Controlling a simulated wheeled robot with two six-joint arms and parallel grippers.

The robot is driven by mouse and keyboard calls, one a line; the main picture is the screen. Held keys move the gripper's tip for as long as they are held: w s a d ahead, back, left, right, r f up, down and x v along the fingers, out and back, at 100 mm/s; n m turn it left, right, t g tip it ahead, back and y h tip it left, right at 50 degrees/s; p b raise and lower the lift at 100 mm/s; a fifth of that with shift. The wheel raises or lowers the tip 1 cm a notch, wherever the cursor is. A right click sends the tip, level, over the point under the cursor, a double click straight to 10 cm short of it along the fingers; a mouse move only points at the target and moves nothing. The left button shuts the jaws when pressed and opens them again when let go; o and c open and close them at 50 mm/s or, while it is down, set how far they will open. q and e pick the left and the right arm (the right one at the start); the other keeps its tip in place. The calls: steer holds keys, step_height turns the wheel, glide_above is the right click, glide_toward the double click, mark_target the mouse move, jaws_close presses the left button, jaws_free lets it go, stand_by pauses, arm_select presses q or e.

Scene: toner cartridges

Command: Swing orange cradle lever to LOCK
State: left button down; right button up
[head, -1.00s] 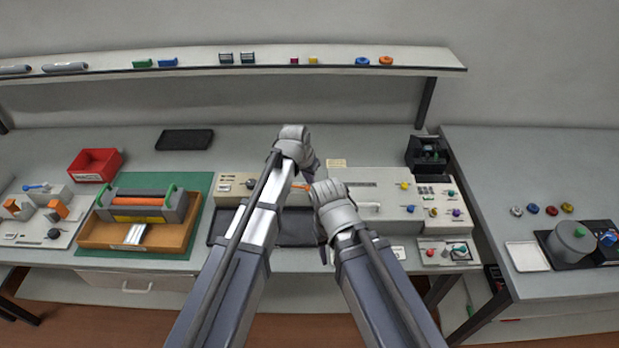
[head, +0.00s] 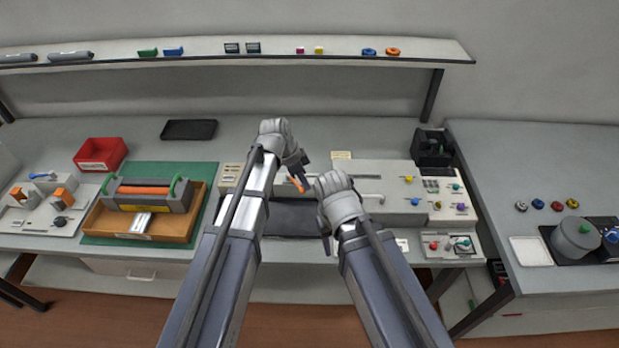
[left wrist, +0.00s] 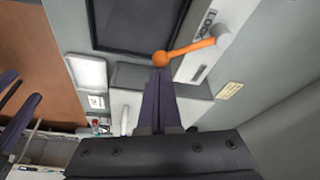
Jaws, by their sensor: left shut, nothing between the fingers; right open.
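The orange cradle lever (head: 297,184) is on the pale machine (head: 380,176) in the middle of the bench. In the left wrist view the lever (left wrist: 190,48) runs from a grey pivot (left wrist: 220,36) to a round knob (left wrist: 160,58), beside a partly visible "LOCK" label (left wrist: 206,24). My left gripper (head: 305,182) is shut and empty, its tips right at the knob. In the left wrist view the closed fingers (left wrist: 160,74) end just beside it; I cannot tell whether they touch. My right gripper (head: 328,238) is open, lower and to the right, its fingers partly hidden by its wrist.
A dark recessed tray (head: 285,220) lies in front of the lever, between my arms. Coloured knobs (head: 409,180) stand on the machine at right. An orange-brown tray (head: 165,231) holding a grey cartridge (head: 150,195) and a red bin (head: 97,166) are at left.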

arm_select(q)
steer(key=shift+s+a+m+g, duration=0.2)
steer(key=shift+s+a+m, duration=0.1)
steer(key=shift+a+m, duration=0.4)
steer(key=shift+s+a+m+g, duration=0.2)
steer(key=shift+s+a+m, duration=0.15)
steer(key=shift+a+m, duration=0.35)
steer(key=shift+s+a+m+g, duration=0.2)
steer(key=shift+s+a+m, duration=0.1)
steer(key=shift+a+m, duration=0.35)
steer(key=shift+a, duration=0.15)
steer(key=shift+w, duration=0.1)
steer(key=shift+w, duration=0.7)
